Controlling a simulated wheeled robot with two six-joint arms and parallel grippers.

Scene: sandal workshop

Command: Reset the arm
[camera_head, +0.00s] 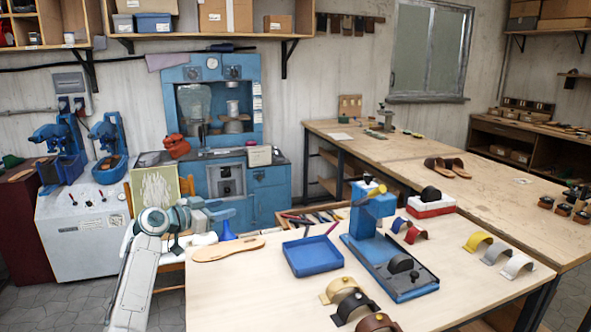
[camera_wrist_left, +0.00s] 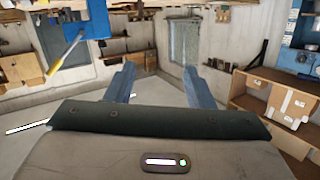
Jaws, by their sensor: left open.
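My right gripper is in neither view.
A tan sole (camera_head: 228,248), a blue tray (camera_head: 312,256) and a blue press (camera_head: 375,225) are on the bench. Several sandal straps lie near its front and right. The bench's near left area is clear.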

